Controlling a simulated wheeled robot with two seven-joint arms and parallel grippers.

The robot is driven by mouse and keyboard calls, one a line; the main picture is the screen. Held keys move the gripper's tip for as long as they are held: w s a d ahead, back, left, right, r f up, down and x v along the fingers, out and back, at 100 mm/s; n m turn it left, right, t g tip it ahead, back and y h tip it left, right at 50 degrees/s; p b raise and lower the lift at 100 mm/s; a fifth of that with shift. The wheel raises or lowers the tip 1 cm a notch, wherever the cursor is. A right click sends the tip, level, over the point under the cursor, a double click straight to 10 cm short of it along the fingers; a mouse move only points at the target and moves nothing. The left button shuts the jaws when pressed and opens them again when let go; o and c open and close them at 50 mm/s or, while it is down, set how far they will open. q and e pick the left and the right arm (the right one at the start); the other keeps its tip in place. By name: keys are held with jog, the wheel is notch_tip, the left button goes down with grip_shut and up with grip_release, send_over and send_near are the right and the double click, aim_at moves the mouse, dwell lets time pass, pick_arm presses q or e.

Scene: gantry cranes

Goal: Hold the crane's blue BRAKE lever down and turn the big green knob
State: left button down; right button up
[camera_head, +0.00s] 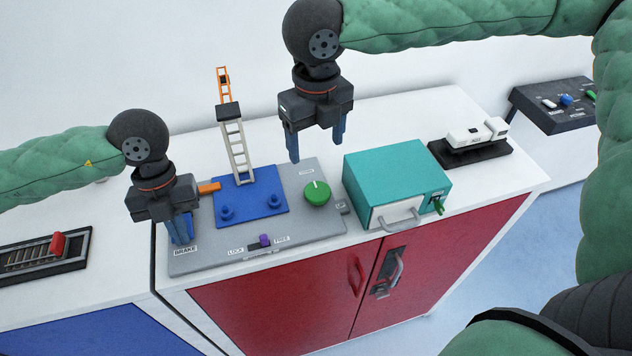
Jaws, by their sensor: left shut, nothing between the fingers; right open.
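The crane panel (215,258) is a grey plate on the white counter, with a blue base and a small lattice crane mast (236,150) on it. The big green knob (317,193) sits at the panel's right, with a white mark on top. The BRAKE label (185,251) shows at the front left. My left gripper (181,238) is shut with its fingers pointing down just behind that label. The blue BRAKE lever cannot be made out; the gripper's blue fingers cover that spot. My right gripper (317,150) is open and empty, above and behind the green knob.
A purple slider (264,240) sits between the LOCK and FREE labels. A teal box (392,172) stands close right of the knob. An orange piece (209,188) is beside my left gripper. A white model (475,135) on a black base stands farther right.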

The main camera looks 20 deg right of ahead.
aim_at(316, 188)
jog(key=shift+f, duration=0.1)
notch_tip(316, 188, down, 12)
jog(key=shift+r, duration=0.1)
dwell(0.7)
jog(key=c, duration=1)
